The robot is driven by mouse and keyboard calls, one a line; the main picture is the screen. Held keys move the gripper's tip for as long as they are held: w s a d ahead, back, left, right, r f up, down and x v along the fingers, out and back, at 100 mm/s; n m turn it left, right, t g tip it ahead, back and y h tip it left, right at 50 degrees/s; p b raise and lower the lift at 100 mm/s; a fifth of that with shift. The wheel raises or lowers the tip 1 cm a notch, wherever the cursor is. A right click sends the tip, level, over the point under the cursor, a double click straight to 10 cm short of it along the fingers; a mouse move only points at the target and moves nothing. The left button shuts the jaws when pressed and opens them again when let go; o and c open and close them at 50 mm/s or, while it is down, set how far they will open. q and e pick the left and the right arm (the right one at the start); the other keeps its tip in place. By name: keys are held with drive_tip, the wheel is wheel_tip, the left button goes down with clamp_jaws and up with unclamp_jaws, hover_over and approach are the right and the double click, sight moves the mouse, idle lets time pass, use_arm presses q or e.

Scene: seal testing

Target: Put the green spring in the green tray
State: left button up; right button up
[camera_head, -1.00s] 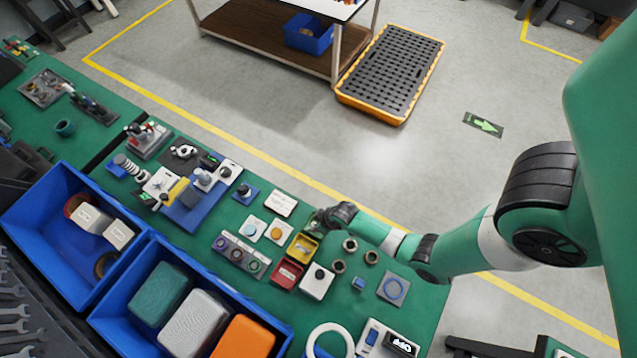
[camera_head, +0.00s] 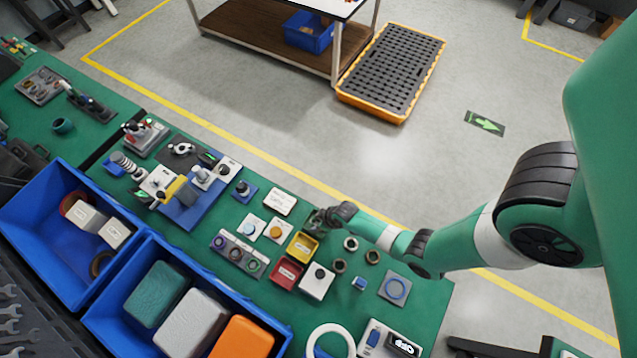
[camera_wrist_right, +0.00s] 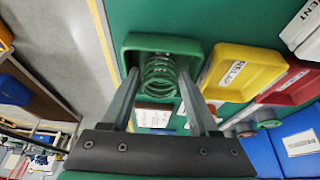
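The green tray (camera_wrist_right: 190,44) lies below my right gripper in the right wrist view. The green spring (camera_wrist_right: 160,72), a pale green wire coil, is between the two fingertips of my right gripper (camera_wrist_right: 160,78) and over the tray's opening. The fingers flank the coil closely and appear shut on it. I cannot tell whether the spring's lower end touches the tray floor. In the head view my right gripper (camera_head: 317,222) is just behind the yellow tray (camera_head: 302,246), and the spring and green tray are too small or hidden there. My left gripper is not in view.
The yellow tray is right beside the green one, with a red tray (camera_head: 286,274) beyond it. Blue bins (camera_head: 160,246) line the near table edge.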

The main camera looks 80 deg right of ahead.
drive_tip(key=shift+s+r+p, duration=0.1)
drive_tip(key=shift+r+p, duration=0.35)
drive_tip(key=shift+r, duration=0.1)
drive_tip(key=p+v, duration=0.6)
drive_tip(key=v, duration=0.5)
drive_tip(key=shift+r, duration=0.1)
